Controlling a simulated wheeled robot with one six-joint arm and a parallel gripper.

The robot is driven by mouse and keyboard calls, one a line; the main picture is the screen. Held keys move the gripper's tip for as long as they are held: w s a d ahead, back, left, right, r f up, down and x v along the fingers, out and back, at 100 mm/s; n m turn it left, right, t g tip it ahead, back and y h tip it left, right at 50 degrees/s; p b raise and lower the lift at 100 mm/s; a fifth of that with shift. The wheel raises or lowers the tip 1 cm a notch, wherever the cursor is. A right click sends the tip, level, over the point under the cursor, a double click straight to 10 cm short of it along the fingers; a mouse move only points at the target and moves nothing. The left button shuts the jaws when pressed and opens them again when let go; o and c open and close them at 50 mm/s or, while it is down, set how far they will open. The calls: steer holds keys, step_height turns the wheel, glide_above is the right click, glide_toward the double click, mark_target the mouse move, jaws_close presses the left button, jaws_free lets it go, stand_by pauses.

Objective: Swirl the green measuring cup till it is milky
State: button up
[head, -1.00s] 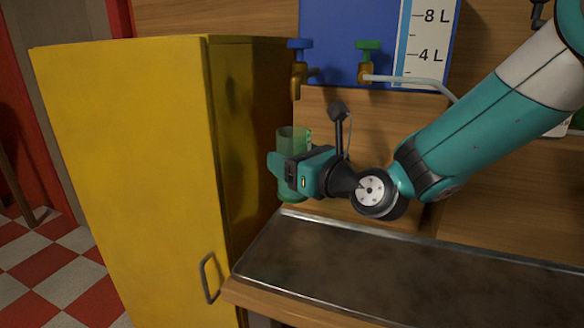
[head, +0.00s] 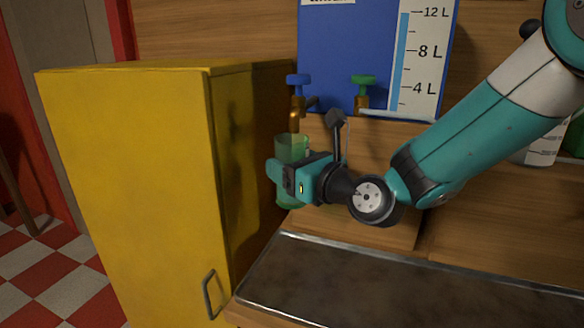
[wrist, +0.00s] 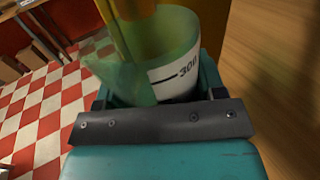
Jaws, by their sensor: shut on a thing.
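The green measuring cup (head: 291,149) is translucent and stands roughly upright in my gripper (head: 290,180). The gripper is shut on its side and holds it in the air just left of the metal-topped bench, below the blue-handled tap. In the wrist view the cup (wrist: 165,60) shows its spout at the left and a "300" mark on a white patch. My gripper (wrist: 150,95) hides its lower part there. I cannot tell what liquid is in it or whether it is milky.
A yellow cabinet (head: 130,170) stands close at the left. The blue-handled tap (head: 297,100) and green-handled tap (head: 363,92) sit on a blue tank (head: 345,50) with a litre scale. The metal bench top (head: 390,280) is bare in front.

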steer(key=a, duration=0.7)
steer(key=d, duration=0.7)
steer(key=shift+w+d, duration=0.15)
steer(key=shift+d, duration=0.2)
steer(key=a, duration=0.7)
steer(key=d, duration=0.7)
steer(key=a, duration=0.7)
steer(key=d, duration=0.7)
steer(key=shift+a, duration=0.25)
steer(key=shift+s, duration=0.2)
